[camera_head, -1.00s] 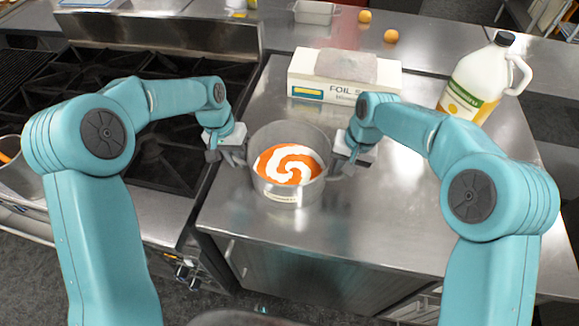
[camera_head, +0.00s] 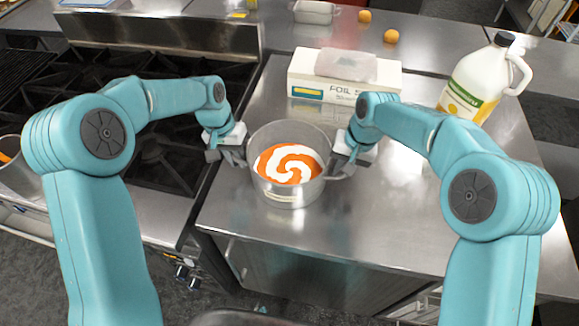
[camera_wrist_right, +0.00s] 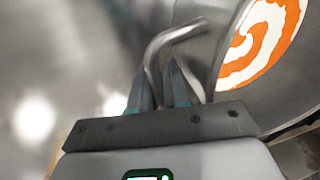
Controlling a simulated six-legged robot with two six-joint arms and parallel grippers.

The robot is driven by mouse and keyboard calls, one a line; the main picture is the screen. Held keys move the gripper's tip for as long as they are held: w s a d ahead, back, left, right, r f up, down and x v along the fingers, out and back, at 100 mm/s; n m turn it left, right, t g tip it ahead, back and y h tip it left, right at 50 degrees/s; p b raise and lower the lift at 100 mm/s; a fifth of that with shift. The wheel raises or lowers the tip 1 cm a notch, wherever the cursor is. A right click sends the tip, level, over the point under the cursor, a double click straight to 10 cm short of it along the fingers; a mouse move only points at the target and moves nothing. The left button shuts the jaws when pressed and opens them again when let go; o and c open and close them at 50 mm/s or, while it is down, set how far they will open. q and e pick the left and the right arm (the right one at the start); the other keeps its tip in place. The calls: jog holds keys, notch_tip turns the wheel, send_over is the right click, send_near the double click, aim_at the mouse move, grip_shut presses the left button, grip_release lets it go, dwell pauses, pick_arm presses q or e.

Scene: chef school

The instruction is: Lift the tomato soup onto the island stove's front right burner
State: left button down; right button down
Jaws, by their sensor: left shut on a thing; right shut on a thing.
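The tomato soup is orange with a white swirl, in a steel pot (camera_head: 286,198) on the steel counter; whether the pot touches the counter is hard to tell. My left gripper (camera_head: 238,157) is shut on the pot's left handle. My right gripper (camera_head: 343,167) is shut on the pot's right handle; in the right wrist view its fingers (camera_wrist_right: 160,92) close around the bent metal handle (camera_wrist_right: 172,42), with the soup (camera_wrist_right: 262,38) beside it. The island stove (camera_head: 150,120) with black grates is left of the counter, partly hidden by my left arm.
A foil box (camera_head: 345,88) with a clear container on it stands behind the pot. The counter's front right is clear.

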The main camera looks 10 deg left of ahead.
pick_arm(q)
jog(key=shift+a+r, duration=0.1)
jog(key=shift+r, duration=0.1)
pick_arm(e)
jog(key=shift+w+d+r, duration=0.1)
jog(key=shift+r, duration=0.15)
